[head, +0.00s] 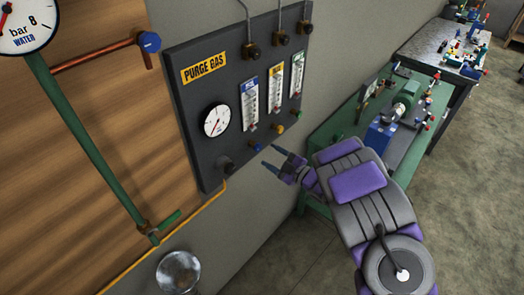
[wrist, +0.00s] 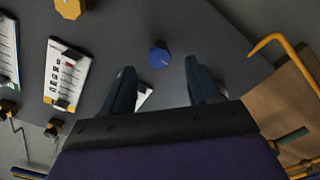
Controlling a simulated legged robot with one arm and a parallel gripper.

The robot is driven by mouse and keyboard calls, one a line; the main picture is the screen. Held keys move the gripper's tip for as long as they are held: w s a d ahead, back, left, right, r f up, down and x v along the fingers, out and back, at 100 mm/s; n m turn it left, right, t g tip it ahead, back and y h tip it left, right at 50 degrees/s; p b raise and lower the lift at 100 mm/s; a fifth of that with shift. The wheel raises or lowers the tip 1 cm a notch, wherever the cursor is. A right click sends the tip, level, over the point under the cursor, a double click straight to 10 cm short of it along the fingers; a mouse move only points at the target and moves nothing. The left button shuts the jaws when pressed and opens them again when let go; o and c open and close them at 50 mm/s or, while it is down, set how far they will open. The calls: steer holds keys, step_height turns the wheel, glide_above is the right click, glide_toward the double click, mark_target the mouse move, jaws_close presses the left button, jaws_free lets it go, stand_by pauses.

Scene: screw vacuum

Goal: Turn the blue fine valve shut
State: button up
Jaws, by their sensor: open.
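The blue fine valve is a small round blue knob (head: 255,148) on the dark purge gas panel (head: 212,100), below the leftmost flowmeter (head: 250,103). In the wrist view the blue knob (wrist: 159,55) shows just beyond the fingertips, near the middle between them. My gripper (head: 272,158) is open and empty, with its fingers pointing at the panel by the knob. In the wrist view the two dark fingers (wrist: 160,66) stand apart, one on each side of the knob. Whether a finger touches it, I cannot tell.
A yellow knob (head: 280,129) and a green knob (head: 296,113) sit to the right of the blue one. A round gauge (head: 215,120) is at left. A yellow tube (head: 172,236) leaves the panel's lower edge. A green bench (head: 330,140) stands behind my arm.

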steer(key=v, duration=1)
steer(key=shift+d, duration=0.3)
steer(key=shift+s+f, duration=0.1)
steer(key=shift+s, duration=0.05)
